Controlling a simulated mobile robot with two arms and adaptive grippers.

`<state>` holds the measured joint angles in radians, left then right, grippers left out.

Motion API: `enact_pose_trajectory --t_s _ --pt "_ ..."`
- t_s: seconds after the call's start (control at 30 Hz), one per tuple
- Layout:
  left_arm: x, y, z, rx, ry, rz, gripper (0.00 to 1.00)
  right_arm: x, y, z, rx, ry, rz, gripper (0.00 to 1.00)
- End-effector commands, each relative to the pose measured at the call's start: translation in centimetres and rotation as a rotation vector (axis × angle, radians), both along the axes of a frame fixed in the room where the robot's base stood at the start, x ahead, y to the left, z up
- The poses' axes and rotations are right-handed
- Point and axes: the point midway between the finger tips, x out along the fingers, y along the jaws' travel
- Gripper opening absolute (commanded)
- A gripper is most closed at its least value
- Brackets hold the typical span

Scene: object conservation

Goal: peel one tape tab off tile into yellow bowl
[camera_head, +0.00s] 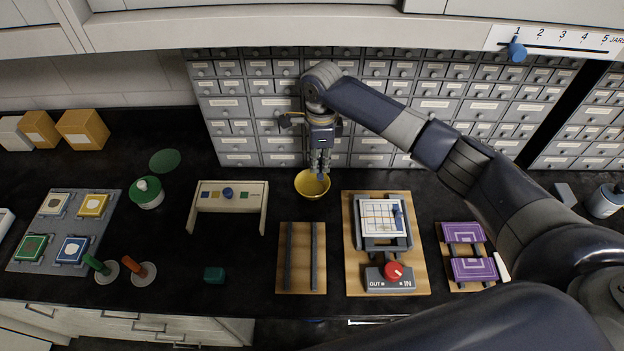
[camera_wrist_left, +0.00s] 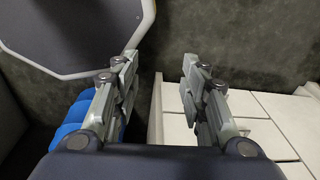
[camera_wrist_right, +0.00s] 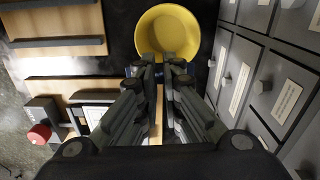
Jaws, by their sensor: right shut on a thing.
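The yellow bowl (camera_head: 312,185) stands on the dark counter near the drawer wall. My right gripper (camera_head: 320,170) is just above it, pointing down, and is shut on a small blue tape tab. The tab shows only as a bit of blue between the fingertips in the right wrist view (camera_wrist_right: 157,70), mostly hidden by the fingers. The bowl (camera_wrist_right: 163,22) lies just beyond the fingertips there. The white gridded tile (camera_head: 378,220) sits in a grey holder on a wooden board, with blue tape at its right side. My left gripper (camera_wrist_left: 158,75) is open and empty.
A grey box with a red knob (camera_head: 393,270) is on the tile's board. A wooden board with two dark rails (camera_head: 285,280) stands left of it, purple tiles (camera_head: 470,269) right. A wooden stand (camera_head: 245,207) is left of the bowl. Drawers (camera_head: 250,105) rise close behind.

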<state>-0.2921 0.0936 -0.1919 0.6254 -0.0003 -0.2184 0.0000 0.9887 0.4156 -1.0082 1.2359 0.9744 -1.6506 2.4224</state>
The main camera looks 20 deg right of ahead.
Motion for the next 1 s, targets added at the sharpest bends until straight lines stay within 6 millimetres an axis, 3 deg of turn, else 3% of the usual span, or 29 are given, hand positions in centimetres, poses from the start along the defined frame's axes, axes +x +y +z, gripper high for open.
enact_pose_trajectory --t_s 0.1,0.23,0.73,1.0 --pt "-1.1 -1.8 0.3 -0.020 0.015 -0.002 0.40 0.4 -0.1 -0.3 0.000 0.001 -0.064 0.00" --pt "-1.7 -2.5 -0.4 -0.029 0.024 -0.007 0.40 0.5 -0.1 -1.0 0.001 0.000 -0.076 0.00" --pt "-1.0 -0.9 -6.1 -0.010 0.016 -0.002 0.40 0.5 -0.1 -5.7 0.001 -0.002 -0.072 0.00" --pt "-0.9 -1.0 -7.2 -0.011 0.015 -0.002 0.40 0.4 -0.1 -6.5 0.001 0.000 -0.071 0.00"
